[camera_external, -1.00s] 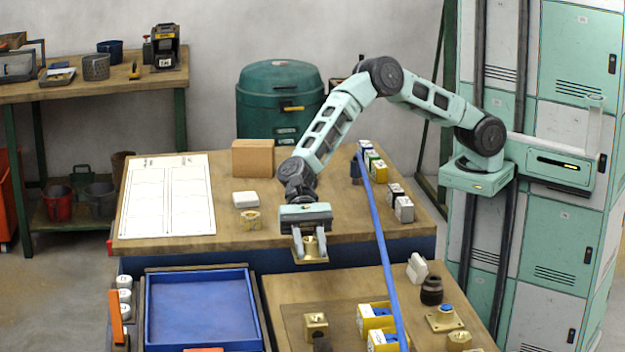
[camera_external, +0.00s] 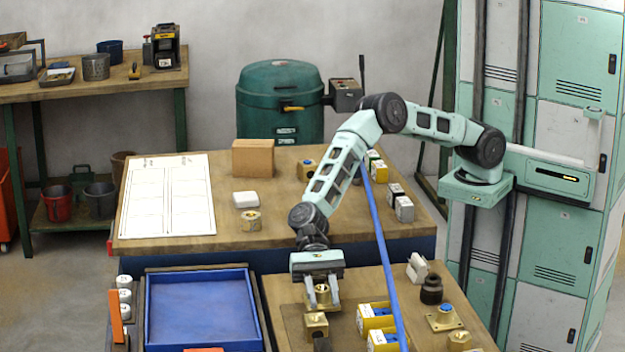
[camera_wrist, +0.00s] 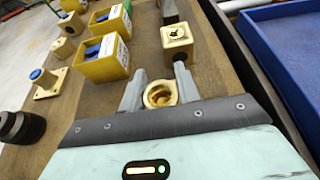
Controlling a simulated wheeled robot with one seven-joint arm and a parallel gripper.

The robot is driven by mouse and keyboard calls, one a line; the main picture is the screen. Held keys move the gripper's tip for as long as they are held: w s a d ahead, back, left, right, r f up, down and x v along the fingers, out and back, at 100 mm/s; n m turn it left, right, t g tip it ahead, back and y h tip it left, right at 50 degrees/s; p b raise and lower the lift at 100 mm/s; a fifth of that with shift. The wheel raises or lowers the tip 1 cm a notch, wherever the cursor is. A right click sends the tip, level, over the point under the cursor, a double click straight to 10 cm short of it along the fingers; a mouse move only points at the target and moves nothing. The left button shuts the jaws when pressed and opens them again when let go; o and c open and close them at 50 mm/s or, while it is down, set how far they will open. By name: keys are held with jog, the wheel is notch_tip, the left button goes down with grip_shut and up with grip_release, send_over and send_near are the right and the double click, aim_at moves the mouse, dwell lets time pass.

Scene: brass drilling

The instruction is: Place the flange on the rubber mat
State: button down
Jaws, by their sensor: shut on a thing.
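My gripper (camera_external: 322,303) is shut on the brass flange (camera_external: 322,291) and holds it over the front bench, close behind a square brass block (camera_external: 316,322). In the wrist view the round, hollow flange (camera_wrist: 160,95) sits between the two fingers of my gripper (camera_wrist: 159,82). Its base is mostly hidden. A slightly darker rectangular patch (camera_external: 291,317) on the front bench looks like the rubber mat, but I cannot tell for sure. The brass block stands at that patch. I cannot tell the gap between flange and bench.
Yellow bins (camera_external: 374,317) and a blue bar (camera_external: 380,235) stand right of my gripper. Further right are a blue-topped brass fitting (camera_external: 445,317) and a black fitting (camera_external: 431,289). A blue tray (camera_external: 200,345) lies left. A dark object lies by the brass block.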

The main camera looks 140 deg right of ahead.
jog(key=shift+f, duration=0.7)
jog(key=c, duration=1)
grip_release()
jog(key=shift+f, duration=0.2)
jog(key=shift+r, duration=0.25)
jog(key=v, duration=1.2)
